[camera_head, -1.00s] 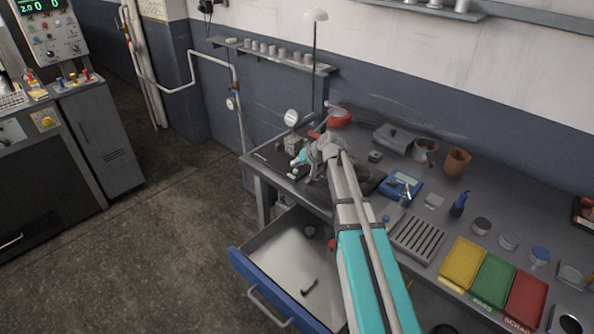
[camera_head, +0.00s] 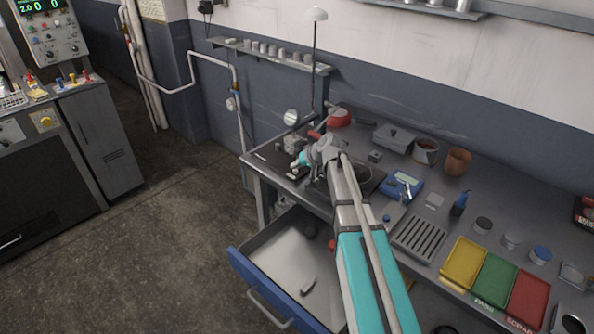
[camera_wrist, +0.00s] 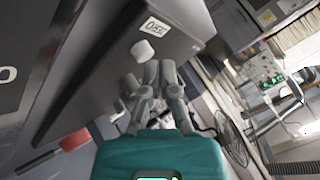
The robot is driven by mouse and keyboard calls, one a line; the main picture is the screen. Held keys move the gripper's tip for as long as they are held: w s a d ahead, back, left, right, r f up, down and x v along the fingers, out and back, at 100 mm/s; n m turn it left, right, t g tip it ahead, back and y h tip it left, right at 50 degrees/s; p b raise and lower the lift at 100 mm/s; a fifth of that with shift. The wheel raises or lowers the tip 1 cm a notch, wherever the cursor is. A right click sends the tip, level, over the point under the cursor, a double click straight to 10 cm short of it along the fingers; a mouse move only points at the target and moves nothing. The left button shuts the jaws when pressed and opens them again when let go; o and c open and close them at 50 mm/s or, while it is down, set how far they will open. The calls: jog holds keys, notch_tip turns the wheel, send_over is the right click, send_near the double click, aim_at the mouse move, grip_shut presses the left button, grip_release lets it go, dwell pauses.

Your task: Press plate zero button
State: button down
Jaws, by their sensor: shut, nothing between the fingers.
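In the wrist view, a white button (camera_wrist: 143,50) sits on a dark grey surface, below a small white label (camera_wrist: 155,26) that seems to read ZERO. My gripper (camera_wrist: 158,66) is shut and empty. Its fingertips are right beside the button in the picture; I cannot tell whether they touch it. In the head view, my gripper (camera_head: 296,163) is at the left end of the bench, over or near the dark plate (camera_head: 268,157). My arm hides part of that area, and the button cannot be made out there.
The bench (camera_head: 412,205) carries a blue device (camera_head: 402,186), a slotted grey tray (camera_head: 419,238) and yellow, green and red trays at right. An open drawer (camera_head: 285,249) holds a small object.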

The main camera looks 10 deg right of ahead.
aim_at(296, 171)
jog(key=shift+f+b, duration=0.45)
dwell(0.6)
jog(key=shift+r, duration=0.1)
dwell(0.3)
jog(key=shift+r+p, duration=0.85)
jog(key=shift+p, duration=0.1)
jog(key=shift+r+p, duration=2.5)
jog(key=shift+s, duration=0.1)
